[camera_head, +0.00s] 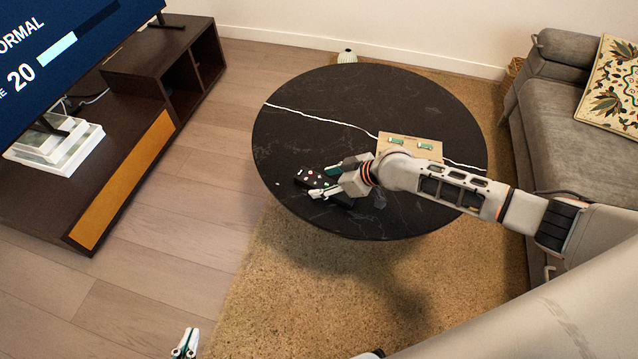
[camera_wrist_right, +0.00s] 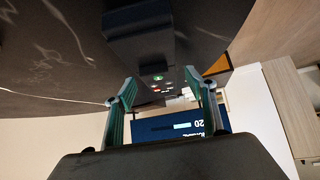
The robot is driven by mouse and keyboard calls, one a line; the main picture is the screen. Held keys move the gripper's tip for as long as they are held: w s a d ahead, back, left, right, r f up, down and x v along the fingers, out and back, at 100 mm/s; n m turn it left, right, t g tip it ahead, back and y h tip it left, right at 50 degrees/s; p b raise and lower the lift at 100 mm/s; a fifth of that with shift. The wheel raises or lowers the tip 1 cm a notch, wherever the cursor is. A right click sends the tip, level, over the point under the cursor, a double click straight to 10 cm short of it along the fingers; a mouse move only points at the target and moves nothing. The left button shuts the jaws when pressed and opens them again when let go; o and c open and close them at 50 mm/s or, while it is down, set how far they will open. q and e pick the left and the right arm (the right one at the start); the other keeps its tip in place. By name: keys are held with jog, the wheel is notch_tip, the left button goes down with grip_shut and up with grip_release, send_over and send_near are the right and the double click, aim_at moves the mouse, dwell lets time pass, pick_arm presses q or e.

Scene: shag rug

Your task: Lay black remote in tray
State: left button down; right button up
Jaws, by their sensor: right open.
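The black remote (camera_head: 312,179) lies on the round dark table, near its left front edge, with small red and white buttons on top. My right gripper (camera_head: 327,182) is open at the remote, with one finger on each side of it. In the right wrist view the remote (camera_wrist_right: 150,45) shows dark beyond the two green-padded fingers (camera_wrist_right: 160,82); I cannot tell if they touch it. A light wooden tray (camera_head: 397,138) with two small green-and-white pieces sits further back, partly hidden by my right arm. My left gripper (camera_head: 185,343) is at the bottom edge, away from the table.
The round table (camera_head: 330,105) is largely clear at the back and left. A sofa (camera_head: 560,90) stands at right, and a dark TV stand (camera_head: 125,130) with a screen (camera_head: 60,45) at left. A tan rug (camera_head: 300,280) lies under the table.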

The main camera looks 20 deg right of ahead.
jog(key=shift+w+a+f, duration=0.15)
jog(key=shift+a+f, duration=0.05)
jog(key=shift+f, duration=0.2)
jog(key=shift+r, duration=0.25)
jog(key=c, duration=1.3)
